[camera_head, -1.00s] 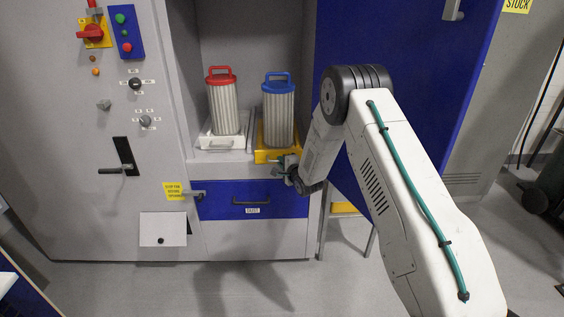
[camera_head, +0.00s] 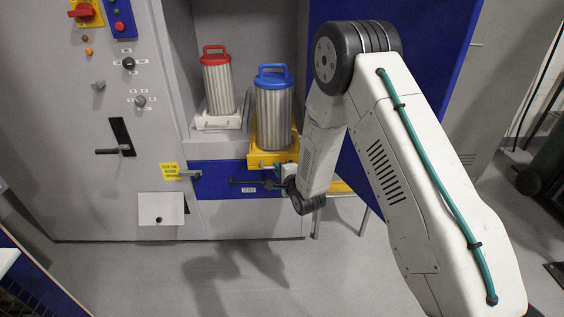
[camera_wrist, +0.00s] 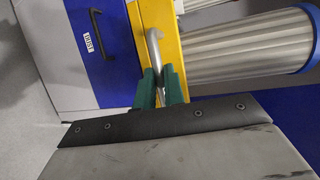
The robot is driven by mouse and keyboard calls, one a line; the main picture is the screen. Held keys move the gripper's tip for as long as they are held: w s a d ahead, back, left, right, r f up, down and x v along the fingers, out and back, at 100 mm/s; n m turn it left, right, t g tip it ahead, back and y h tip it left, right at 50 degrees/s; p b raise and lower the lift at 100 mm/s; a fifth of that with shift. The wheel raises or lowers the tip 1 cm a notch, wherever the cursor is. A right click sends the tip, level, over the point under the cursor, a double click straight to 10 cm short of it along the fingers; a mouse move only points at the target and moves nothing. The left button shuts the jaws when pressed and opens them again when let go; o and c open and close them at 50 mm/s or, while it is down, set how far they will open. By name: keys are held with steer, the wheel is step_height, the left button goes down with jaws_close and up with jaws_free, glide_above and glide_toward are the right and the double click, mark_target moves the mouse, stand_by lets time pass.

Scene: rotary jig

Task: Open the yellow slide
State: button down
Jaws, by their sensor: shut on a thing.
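The yellow slide (camera_head: 262,160) sticks out of the front of the cabinet bay, with a blue-topped ribbed filter canister (camera_head: 273,115) standing on it. In the wrist view, the slide's yellow front (camera_wrist: 171,45) carries a curved metal handle (camera_wrist: 153,42). My gripper (camera_head: 275,174) is at the slide's front. Its green fingers (camera_wrist: 160,77) are shut on the handle, one on each side in the wrist view. The fingers partly hide the handle's lower end there. The canister stays upright on the slide.
A white slide (camera_head: 218,122) with a red-topped canister (camera_head: 218,85) sits to the left. Below is a blue drawer (camera_head: 222,182) with a dark handle. A blue door (camera_head: 430,50) stands open at the right. The floor in front is clear.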

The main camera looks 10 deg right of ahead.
steer(key=shift+s+a, duration=0.2)
steer(key=shift+s, duration=1.25)
steer(key=c, duration=1.5)
jaws_free()
steer(key=v, duration=0.7)
steer(key=shift+s+r, duration=0.1)
steer(key=shift+s, duration=0.3)
